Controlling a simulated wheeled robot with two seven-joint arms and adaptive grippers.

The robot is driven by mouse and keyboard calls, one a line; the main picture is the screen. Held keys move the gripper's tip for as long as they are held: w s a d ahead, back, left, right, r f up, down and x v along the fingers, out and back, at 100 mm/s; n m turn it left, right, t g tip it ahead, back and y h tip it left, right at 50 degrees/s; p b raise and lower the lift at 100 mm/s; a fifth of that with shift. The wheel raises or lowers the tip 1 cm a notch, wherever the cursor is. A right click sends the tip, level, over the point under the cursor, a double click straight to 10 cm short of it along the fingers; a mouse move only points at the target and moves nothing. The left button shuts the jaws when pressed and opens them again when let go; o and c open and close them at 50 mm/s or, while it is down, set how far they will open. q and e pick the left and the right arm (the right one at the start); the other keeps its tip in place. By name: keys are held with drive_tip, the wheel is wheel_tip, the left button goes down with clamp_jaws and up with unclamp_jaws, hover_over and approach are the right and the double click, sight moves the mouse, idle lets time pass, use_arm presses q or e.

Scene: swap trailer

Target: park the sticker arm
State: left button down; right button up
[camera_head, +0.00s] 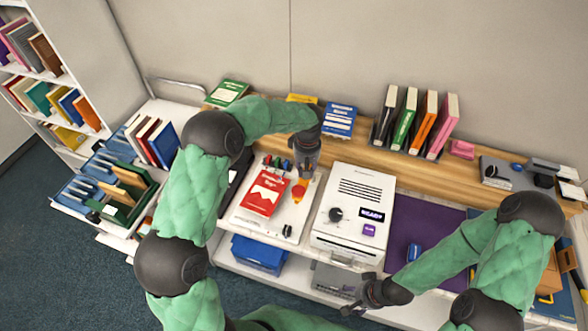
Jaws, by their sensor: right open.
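My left gripper (302,176) points down over the white board (243,222), at the upper right of the red book (263,195). A small orange and yellow piece (298,191) shows just below its fingertips; I cannot tell whether the fingers hold it or are apart from it. The red book lies flat on the board and bears a white patch. My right gripper (350,303) is open and empty in front of the white machine (355,212), near the front edge of the bench.
A purple mat (440,222) with a small blue object (413,252) lies right of the machine. Upright books (415,122) stand at the back. A blue bin (258,254) sits below the board. Book crates and carts crowd the left.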

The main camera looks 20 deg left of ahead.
use_arm(q)
drive_tip(key=shift+d+n, duration=0.1)
drive_tip(key=shift+n, duration=0.2)
drive_tip(key=c, duration=1.1)
unclamp_jaws()
drive_tip(key=shift+o, duration=0.2)
wheel_tip(320, 180, up, 12)
